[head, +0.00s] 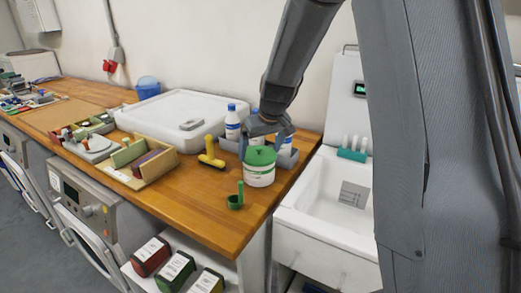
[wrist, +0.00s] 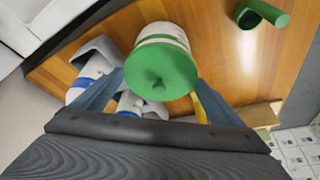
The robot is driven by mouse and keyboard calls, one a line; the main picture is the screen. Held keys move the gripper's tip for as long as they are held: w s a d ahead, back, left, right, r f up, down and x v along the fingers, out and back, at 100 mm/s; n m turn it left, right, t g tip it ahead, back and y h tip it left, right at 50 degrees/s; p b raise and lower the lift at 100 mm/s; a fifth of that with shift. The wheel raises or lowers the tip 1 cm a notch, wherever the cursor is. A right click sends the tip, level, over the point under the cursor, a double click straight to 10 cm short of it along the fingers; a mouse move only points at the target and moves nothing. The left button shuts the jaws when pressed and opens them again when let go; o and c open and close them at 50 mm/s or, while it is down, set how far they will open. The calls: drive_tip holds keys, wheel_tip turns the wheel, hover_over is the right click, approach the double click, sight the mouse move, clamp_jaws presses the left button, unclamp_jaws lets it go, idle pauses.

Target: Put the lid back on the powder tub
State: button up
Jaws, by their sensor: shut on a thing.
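The powder tub (head: 259,175) is white with a green-marked label and stands upright near the right end of the wooden counter. Its green lid (head: 261,156) is on top of the tub. In the wrist view the round lid (wrist: 160,72) with its knob covers the tub's mouth, and part of the white tub wall (wrist: 163,32) shows beyond it. My gripper (head: 264,138) is directly above the tub, its fingers shut on the lid from both sides. I cannot tell whether the lid is fully seated.
A green scoop (head: 236,201) stands close in front of the tub. A yellow squeegee (head: 211,153) lies to its left. Blue-and-white bottles (head: 232,124) and a grey tray (head: 287,158) are close behind. A white sink (head: 322,215) adjoins the counter's right end.

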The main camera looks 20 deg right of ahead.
idle(0.4)
drive_tip(key=o, duration=0.7)
drive_tip(key=shift+o, duration=0.2)
drive_tip(key=shift+r, duration=0.1)
drive_tip(key=shift+r+p, duration=2.4)
drive_tip(key=shift+r, duration=1)
clamp_jaws()
